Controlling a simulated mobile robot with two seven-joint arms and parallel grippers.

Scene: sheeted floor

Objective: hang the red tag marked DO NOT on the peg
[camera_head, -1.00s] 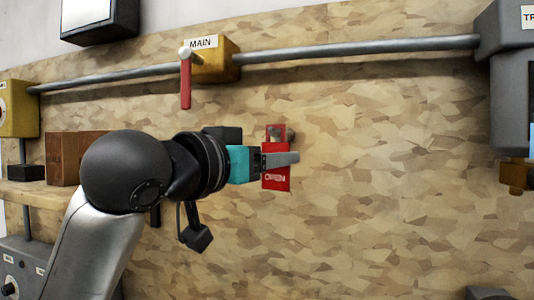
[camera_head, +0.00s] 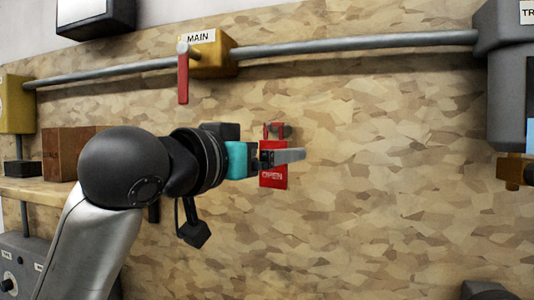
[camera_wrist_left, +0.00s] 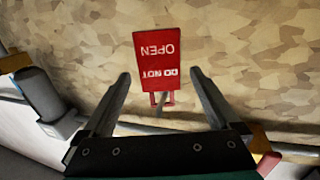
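The red tag (camera_head: 272,179) hangs against the tan board in the head view, its OPEN lettering upright. In the left wrist view the tag (camera_wrist_left: 157,58) shows upside down, reading DO NOT OPEN, beyond and between my fingertips. Its red loop (camera_wrist_left: 153,99) appears to be around the thin grey peg (camera_wrist_left: 160,109); the exact contact is too small to tell. In the head view the peg (camera_head: 287,129) is at the tag's top, partly hidden. My left gripper (camera_head: 298,155) is in front of the tag; its fingers (camera_wrist_left: 158,78) are spread, with no visible grip on it. My right gripper is not in view.
A grey pipe (camera_head: 350,47) runs above, with a yellow MAIN valve box (camera_head: 214,55) and red lever (camera_head: 183,79). A brown block (camera_head: 70,153) stands on the left shelf (camera_head: 40,190). A grey box (camera_head: 507,105) is at right. Board right of the tag is clear.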

